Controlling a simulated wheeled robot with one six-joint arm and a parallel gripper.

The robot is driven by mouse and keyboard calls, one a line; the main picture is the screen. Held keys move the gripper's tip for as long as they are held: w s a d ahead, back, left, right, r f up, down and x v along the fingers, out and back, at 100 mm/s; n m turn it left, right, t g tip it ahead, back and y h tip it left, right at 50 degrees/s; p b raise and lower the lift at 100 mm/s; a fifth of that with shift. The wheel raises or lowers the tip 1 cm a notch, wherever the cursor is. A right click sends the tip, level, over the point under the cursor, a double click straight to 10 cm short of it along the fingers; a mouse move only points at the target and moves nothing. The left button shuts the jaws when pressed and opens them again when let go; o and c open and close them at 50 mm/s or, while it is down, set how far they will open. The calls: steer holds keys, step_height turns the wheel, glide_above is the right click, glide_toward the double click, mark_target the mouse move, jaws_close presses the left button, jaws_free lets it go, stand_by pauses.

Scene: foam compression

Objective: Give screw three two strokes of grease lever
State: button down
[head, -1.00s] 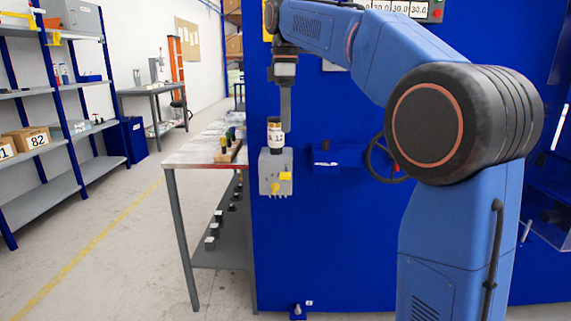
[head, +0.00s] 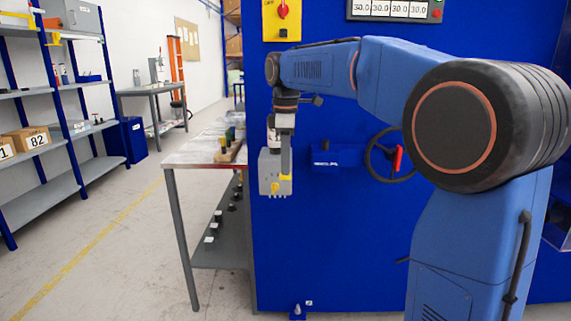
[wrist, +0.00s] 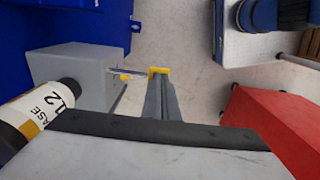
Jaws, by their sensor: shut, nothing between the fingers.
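The grease unit is a grey box (head: 266,176) on the blue machine front, with yellow parts (head: 277,188) low on its face. In the wrist view, the grey box (wrist: 85,68) has a thin lever reaching right to a yellow end (wrist: 158,71). A cartridge (wrist: 38,110) marked "12" stands by the box; in the head view it is mostly hidden behind my wrist. My gripper (head: 286,172) is shut and empty, pointing down in front of the box. In the wrist view its fingertips (wrist: 161,84) overlap the yellow end; contact is unclear. No screw number is legible.
A table (head: 190,159) with small bottles stands left of the machine. A blue tray (head: 338,157) and a handwheel (head: 388,152) with a red handle are right of the box. In the wrist view, a red block (wrist: 275,125) lies right.

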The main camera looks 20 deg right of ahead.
stand_by(0.3)
steer(key=shift+s+a+f+t+h, duration=0.1)
steer(key=shift+s+f+t+h, duration=0.25)
steer(key=shift+f+t, duration=0.45)
steer(key=shift+s+f+t+h, duration=0.1)
steer(key=shift+f+t+h, duration=0.15)
steer(key=shift+f+t, duration=0.8)
steer(key=shift+r, duration=1)
steer(key=shift+a+r, duration=0.1)
steer(key=shift+r, duration=0.2)
steer(key=w+d+v, duration=0.1)
steer(key=v, duration=1.2)
steer(key=shift+w+a+r, duration=0.25)
steer(key=shift+r, duration=0.05)
